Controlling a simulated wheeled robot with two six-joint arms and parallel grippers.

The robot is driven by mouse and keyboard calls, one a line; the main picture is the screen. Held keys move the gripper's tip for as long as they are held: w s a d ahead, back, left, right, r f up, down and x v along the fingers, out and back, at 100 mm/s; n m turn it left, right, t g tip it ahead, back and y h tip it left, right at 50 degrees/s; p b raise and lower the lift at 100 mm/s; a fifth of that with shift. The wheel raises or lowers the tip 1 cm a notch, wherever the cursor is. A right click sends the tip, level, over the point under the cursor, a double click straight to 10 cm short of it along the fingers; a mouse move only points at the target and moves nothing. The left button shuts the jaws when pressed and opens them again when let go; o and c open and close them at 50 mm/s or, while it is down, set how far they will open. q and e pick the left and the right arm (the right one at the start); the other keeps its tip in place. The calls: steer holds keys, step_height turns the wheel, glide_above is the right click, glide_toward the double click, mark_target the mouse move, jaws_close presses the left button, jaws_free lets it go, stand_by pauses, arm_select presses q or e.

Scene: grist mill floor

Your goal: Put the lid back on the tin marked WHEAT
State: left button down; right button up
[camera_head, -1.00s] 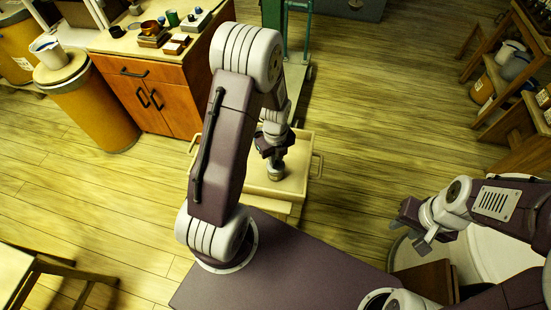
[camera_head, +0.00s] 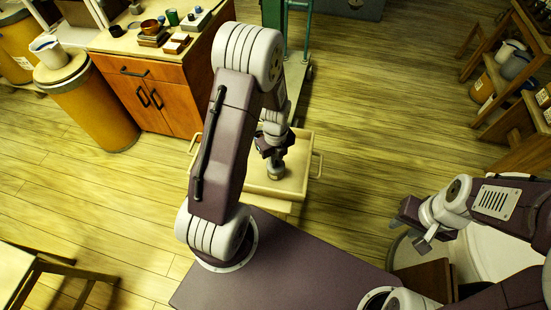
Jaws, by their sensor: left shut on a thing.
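My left gripper (camera_head: 273,158) points down over a pale wooden tray (camera_head: 298,187) with side handles. It is shut on a small round metallic thing (camera_head: 276,173), seen at its lower end. I cannot tell whether this is a lid or a whole tin, and no WHEAT marking is readable. I also cannot tell whether it touches the tray floor. My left arm hides part of the tray. My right gripper (camera_head: 414,225) is at the right, away from the tray, with its fingers apart and nothing seen between them.
A wooden cabinet (camera_head: 150,95) at the back left carries bowls, a green cup (camera_head: 172,17) and small boxes. A yellow barrel (camera_head: 95,110) stands beside it. Shelves with containers (camera_head: 518,66) stand at the right. A stool (camera_head: 45,270) is at the lower left. The floor between is clear.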

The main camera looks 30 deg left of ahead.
stand_by(0.4)
arm_select(q)
steer(key=c, duration=0.9)
jaws_free()
step_height(320, 180, up, 7)
steer(key=p, duration=0.7)
jaws_close()
steer(key=shift+f, duration=0.2)
stand_by(0.9)
